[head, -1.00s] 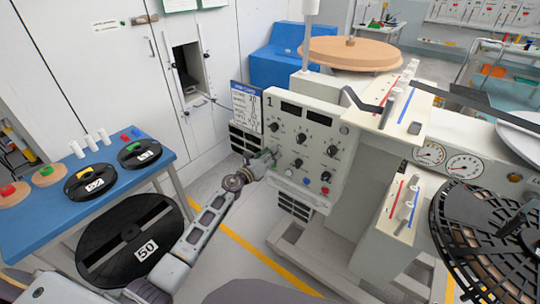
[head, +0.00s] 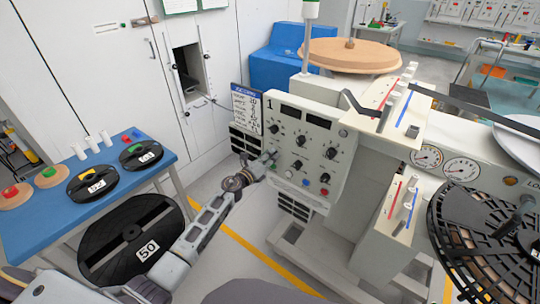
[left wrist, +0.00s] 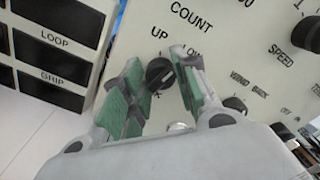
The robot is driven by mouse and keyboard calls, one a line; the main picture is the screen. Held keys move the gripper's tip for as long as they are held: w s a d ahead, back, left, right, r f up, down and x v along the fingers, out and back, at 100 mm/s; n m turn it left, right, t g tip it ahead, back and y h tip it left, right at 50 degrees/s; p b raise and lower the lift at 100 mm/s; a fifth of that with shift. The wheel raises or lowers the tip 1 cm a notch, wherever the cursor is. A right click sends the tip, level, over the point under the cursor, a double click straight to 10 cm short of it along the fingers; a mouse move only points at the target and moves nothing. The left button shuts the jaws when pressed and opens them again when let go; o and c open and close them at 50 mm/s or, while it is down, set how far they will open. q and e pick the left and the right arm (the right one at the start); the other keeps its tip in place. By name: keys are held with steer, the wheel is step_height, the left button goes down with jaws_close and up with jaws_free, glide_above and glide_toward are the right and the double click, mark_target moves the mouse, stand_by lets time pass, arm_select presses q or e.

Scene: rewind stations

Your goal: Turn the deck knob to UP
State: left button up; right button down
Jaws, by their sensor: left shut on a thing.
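The deck knob (left wrist: 160,73) is a small black knob with a pale pointer mark. It sits on the white panel below the word COUNT, with UP at its upper left and LOW at its upper right. I cannot tell exactly where the mark points. My left gripper (left wrist: 158,82) is shut on the knob, its green-padded fingers on either side of it. In the head view my left gripper (head: 270,158) is at the left edge of the control panel (head: 318,150) and hides the knob there. My right gripper is not in view.
Other black knobs and coloured buttons sit close by on the panel. A blue table (head: 45,210) with small reels stands left, and a large black reel (head: 110,250) marked 50 stands beside it. A black slotted reel (head: 470,215) is at the right.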

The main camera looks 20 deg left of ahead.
arm_select(q)
steer(key=n+p, duration=0.4)
steer(key=n, duration=0.5)
steer(key=shift+a, duration=0.1)
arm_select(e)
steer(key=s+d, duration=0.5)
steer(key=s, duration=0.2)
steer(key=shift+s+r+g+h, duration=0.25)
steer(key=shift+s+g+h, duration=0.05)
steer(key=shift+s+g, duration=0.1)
arm_select(q)
steer(key=o, duration=1)
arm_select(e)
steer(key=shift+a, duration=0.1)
